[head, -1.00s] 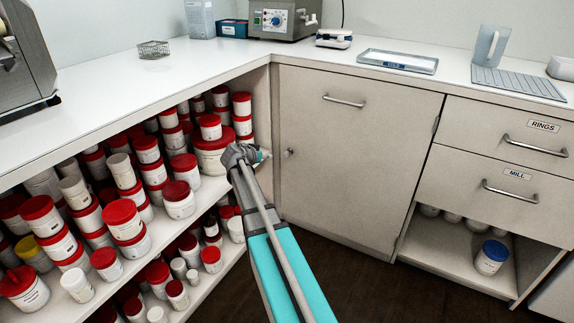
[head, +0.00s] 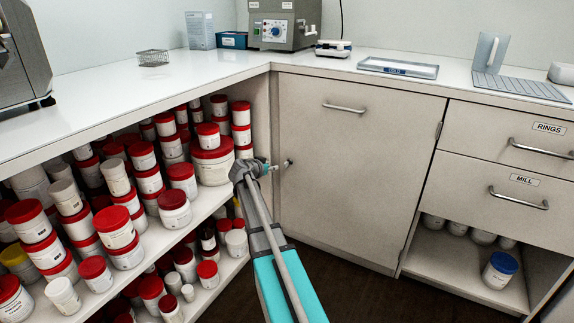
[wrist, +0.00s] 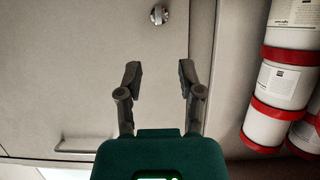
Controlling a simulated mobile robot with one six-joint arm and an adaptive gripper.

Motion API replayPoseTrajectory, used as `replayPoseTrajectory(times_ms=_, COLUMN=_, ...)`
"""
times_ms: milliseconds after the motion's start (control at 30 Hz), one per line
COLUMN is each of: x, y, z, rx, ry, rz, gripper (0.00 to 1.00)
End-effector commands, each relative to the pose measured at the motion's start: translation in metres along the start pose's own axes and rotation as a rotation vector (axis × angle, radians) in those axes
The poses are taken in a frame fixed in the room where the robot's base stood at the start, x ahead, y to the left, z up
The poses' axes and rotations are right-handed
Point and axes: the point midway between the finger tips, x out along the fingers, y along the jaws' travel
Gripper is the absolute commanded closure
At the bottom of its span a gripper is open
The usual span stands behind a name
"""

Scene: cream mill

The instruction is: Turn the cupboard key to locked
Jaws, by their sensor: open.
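The cupboard door (head: 355,165) is closed, with a bar handle near its top. Its small metal key (head: 288,163) sits in the lock near the door's left edge. In the wrist view the key (wrist: 159,15) shows as a small round metal fitting ahead of the fingertips. My gripper (wrist: 160,75) is open and empty, its two fingers apart with bare door behind them. In the head view my gripper (head: 268,168) is just left of the key and does not visibly touch it. How the key is turned is too small to tell.
Open shelves packed with red-lidded tubs (head: 174,209) stand close on the left of my arm. Drawers labelled RINGS (head: 548,127) and MILL (head: 523,179) are to the right. The worktop (head: 210,80) runs above. The space in front of the door is free.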

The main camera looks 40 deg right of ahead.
Motion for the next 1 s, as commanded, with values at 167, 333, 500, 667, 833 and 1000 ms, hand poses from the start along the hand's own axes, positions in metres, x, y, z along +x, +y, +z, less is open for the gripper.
replayPoseTrajectory(times_ms=167, x=0.014, y=-0.001, z=0.001, rx=0.001, ry=-0.001, rz=0.001, gripper=0.52)
replayPoseTrajectory(times_ms=333, x=0.034, y=-0.002, z=0.002, rx=0.0, ry=-0.001, rz=0.001, gripper=0.52)
replayPoseTrajectory(times_ms=500, x=0.06, y=-0.002, z=0.002, rx=0.0, ry=0.0, rz=0.001, gripper=0.52)
replayPoseTrajectory(times_ms=667, x=0.085, y=-0.002, z=0.002, rx=0.0, ry=0.0, rz=0.001, gripper=0.52)
replayPoseTrajectory(times_ms=833, x=0.109, y=-0.002, z=0.002, rx=0.0, ry=-0.001, rz=0.0, gripper=0.52)
replayPoseTrajectory(times_ms=1000, x=0.126, y=-0.001, z=0.002, rx=0.001, ry=-0.001, rz=0.0, gripper=0.52)
